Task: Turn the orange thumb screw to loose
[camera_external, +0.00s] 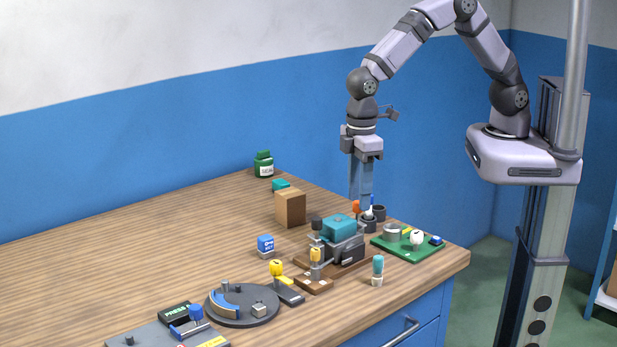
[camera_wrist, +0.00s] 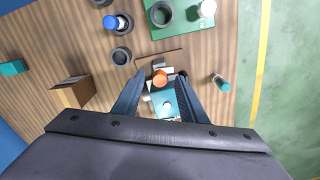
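The orange thumb screw (camera_external: 356,206) sits at the back of a small machine, partly hidden by my finger in the external view. In the wrist view its round orange head (camera_wrist: 160,77) is in the middle. My gripper (camera_external: 361,208) points straight down over it. In the wrist view my gripper (camera_wrist: 159,80) is open, with one finger on each side of the screw head and gaps between. I cannot tell how far the fingertips are above the screw. The machine has a teal block (camera_external: 339,226) on a dark body, on a wooden base.
A green board (camera_external: 424,249) with a grey ring and white knob stands to the right. A dark cup (camera_external: 379,213) stands close behind my gripper.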

